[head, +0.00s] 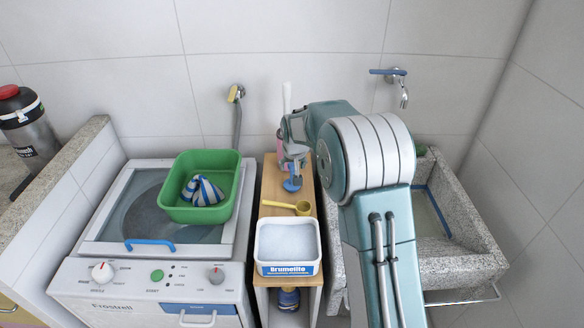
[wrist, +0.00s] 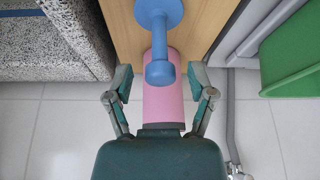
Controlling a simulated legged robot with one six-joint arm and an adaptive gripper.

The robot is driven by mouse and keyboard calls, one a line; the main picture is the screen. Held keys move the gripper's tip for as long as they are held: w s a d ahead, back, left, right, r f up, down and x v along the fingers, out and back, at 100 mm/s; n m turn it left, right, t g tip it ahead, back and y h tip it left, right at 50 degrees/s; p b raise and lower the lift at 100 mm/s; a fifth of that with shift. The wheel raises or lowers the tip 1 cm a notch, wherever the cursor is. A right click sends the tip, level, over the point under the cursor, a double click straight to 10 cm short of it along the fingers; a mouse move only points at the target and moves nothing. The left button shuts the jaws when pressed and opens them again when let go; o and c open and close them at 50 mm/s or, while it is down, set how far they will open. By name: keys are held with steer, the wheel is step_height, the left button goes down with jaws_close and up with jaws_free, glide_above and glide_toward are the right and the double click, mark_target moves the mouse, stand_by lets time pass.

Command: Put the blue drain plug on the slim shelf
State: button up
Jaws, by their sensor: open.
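The blue drain plug (head: 292,184) stands on the wooden top of the slim shelf (head: 271,192), between the washer and the sink. In the wrist view the plug (wrist: 158,38) shows a wide disc, a stem and a round knob toward me. My gripper (head: 292,140) is over the back part of the shelf. In the wrist view my gripper (wrist: 160,84) is open, its fingers apart on either side of the plug's knob, with no contact visible. The shelf top (wrist: 125,28) also shows there. My arm hides part of the shelf's right side in the head view.
A pink bottle (wrist: 163,100) stands close behind the plug. A yellow scoop (head: 290,206) and a white powder box (head: 288,247) sit nearer on the shelf. A green basin (head: 228,206) with a striped cloth is left on the washer. A stone sink (head: 465,265) is right.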

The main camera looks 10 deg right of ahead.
steer(key=s+r, duration=1.3)
steer(key=r, duration=0.3)
steer(key=s+t, duration=0.1)
steer(key=s, duration=2.6)
steer(key=shift+s+n, duration=0.35)
steer(key=shift+n, duration=0.05)
steer(key=shift+d, duration=0.1)
